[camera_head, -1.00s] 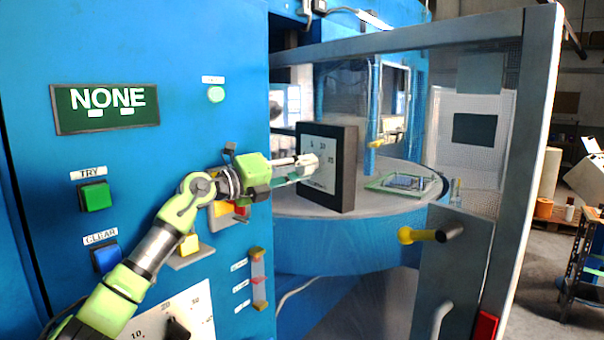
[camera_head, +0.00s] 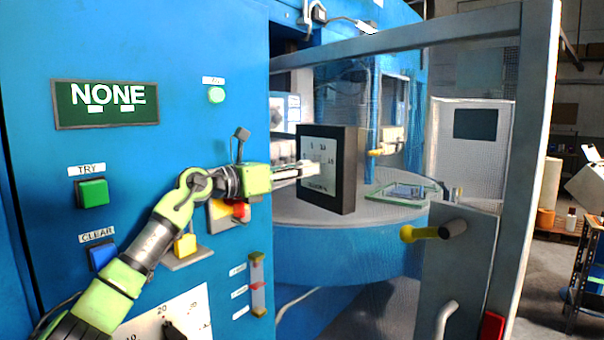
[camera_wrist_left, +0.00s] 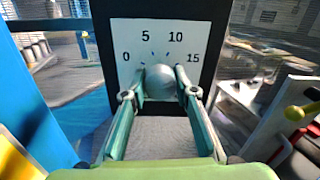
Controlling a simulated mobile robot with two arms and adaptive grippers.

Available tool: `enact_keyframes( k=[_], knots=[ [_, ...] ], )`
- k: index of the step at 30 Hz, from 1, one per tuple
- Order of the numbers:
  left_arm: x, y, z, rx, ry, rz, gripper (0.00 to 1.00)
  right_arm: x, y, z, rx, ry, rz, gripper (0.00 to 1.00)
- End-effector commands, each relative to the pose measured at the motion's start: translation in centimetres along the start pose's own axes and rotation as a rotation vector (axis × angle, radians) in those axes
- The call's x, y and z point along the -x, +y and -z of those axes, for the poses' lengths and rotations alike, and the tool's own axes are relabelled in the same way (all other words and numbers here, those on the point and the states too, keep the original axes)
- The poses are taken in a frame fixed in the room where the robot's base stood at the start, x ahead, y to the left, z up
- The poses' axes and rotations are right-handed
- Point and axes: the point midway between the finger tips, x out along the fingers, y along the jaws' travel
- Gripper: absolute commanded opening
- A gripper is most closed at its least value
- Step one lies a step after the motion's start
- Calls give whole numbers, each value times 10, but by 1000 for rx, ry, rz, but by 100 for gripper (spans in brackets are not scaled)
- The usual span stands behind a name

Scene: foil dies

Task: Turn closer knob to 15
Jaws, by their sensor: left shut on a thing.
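My right gripper is not in view.
The blue panel at left bears a green screen (camera_head: 107,106) reading NONE, a TRY button (camera_head: 94,193) and a CLEAR button (camera_head: 103,256). A second dial with a black knob (camera_head: 172,331) is at the bottom. The door frame (camera_head: 535,150) stands right of the table (camera_head: 385,214).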

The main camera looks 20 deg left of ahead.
Motion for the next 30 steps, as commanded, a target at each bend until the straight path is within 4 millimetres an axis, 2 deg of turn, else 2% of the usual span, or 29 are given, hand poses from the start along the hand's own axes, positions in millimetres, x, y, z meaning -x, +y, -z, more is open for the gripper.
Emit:
enact_keyframes(
  k=[9, 24, 25, 26, 27, 30],
  knots=[
    [-1, 0, 5, -106, 11, 4, 5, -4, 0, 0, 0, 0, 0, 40],
    [-1, 0, 5, -123, 12, 5, 5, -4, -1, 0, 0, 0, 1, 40],
    [-1, 0, 5, -123, 13, 5, 32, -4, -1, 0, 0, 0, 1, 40],
    [-1, 0, 5, -123, 13, 5, 40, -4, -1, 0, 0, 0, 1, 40],
    [-1, 0, 4, -123, 12, 5, 44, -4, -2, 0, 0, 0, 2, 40],
    [-1, 0, 3, -123, 9, 4, 44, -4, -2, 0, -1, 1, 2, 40]
  ],
)
